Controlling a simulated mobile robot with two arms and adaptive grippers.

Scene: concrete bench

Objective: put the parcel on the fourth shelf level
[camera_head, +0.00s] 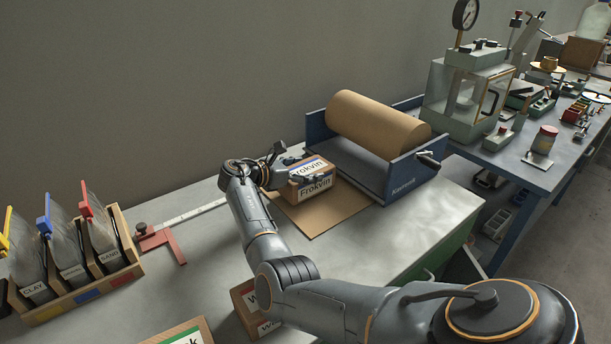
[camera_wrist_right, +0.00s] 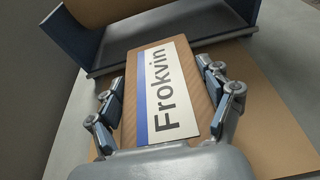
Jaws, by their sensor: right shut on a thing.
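A cardboard parcel (camera_head: 313,184) with a white and blue label reading "Frokvin" is at a brown paper sheet, in front of the paper roll. My right gripper (camera_head: 285,169) is shut on it, coming from its left side in the head view. In the right wrist view the parcel (camera_wrist_right: 162,92) sits between the two fingers of the gripper (camera_wrist_right: 165,98), label facing the camera. I cannot tell whether the parcel touches the sheet below. No shelf shows in either view. My left gripper is not in view.
A paper roll (camera_head: 378,123) lies in a blue holder (camera_head: 408,180) behind the parcel. Two more boxes (camera_head: 245,309) (camera_head: 190,332) are at the front edge, partly hidden or cut off. A wooden rack (camera_head: 95,290) with bags stands at left. A blue table (camera_head: 545,178) with instruments is at right.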

